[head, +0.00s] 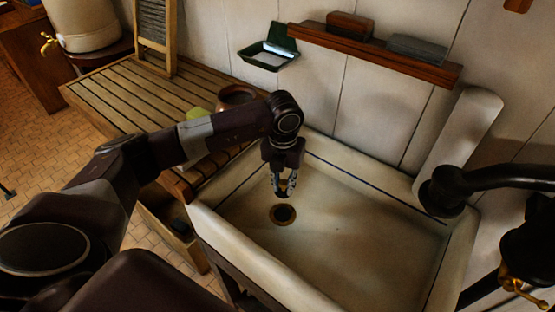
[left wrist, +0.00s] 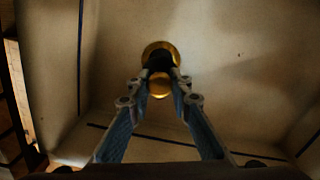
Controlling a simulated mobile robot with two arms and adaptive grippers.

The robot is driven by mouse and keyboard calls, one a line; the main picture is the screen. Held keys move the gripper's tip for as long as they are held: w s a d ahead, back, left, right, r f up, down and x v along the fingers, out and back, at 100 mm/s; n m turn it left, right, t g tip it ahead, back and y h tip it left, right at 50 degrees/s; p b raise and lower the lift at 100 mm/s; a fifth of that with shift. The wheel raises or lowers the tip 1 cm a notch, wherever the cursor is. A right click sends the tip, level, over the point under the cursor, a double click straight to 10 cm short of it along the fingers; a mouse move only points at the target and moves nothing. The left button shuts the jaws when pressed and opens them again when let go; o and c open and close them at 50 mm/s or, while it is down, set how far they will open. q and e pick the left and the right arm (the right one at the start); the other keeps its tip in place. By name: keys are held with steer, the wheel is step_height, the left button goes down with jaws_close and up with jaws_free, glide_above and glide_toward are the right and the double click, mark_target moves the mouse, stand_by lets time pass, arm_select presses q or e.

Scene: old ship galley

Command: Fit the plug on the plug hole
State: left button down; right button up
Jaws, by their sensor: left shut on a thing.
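The sink (head: 375,240) is a pale basin with a dark line round its inside. Its plug hole (head: 283,214) is a dark opening with a brass ring in the basin floor. My left gripper (head: 283,190) points down inside the sink, a little above and beyond the hole in the head view. In the left wrist view the left gripper (left wrist: 160,82) is shut on the round, brass-coloured plug (left wrist: 160,87). The plug hole (left wrist: 160,50) shows just past the plug, partly covered by it. In the head view the plug is too small to make out between the fingers. My right gripper is out of view.
A slatted wooden drainboard (head: 118,92) adjoins the sink on the left, with a brown pot (head: 236,97) near it. A wall shelf (head: 375,53) and green soap dish (head: 270,55) hang behind. A black spout (head: 470,185) reaches over the right side. The basin floor is otherwise clear.

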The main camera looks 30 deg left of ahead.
mark_target(283, 193)
arm_select(q)
steer(key=shift+s+d+f+m, duration=0.15)
steer(key=shift+f+m, duration=0.1)
steer(key=shift+m, duration=0.15)
steer(key=shift+f, duration=0.15)
steer(key=shift+f+b, duration=1.45)
steer(key=shift+f, duration=0.95)
steer(key=shift+f+b, duration=1.8)
steer(key=shift+f, duration=0.4)
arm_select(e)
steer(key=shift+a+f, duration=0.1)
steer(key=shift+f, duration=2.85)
arm_select(q)
steer(key=shift+f+b, duration=0.7)
steer(key=shift+f, duration=0.15)
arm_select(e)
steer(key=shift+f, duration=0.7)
arm_select(q)
steer(key=c, duration=1.7)
jaws_free()
steer(key=shift+r, duration=0.15)
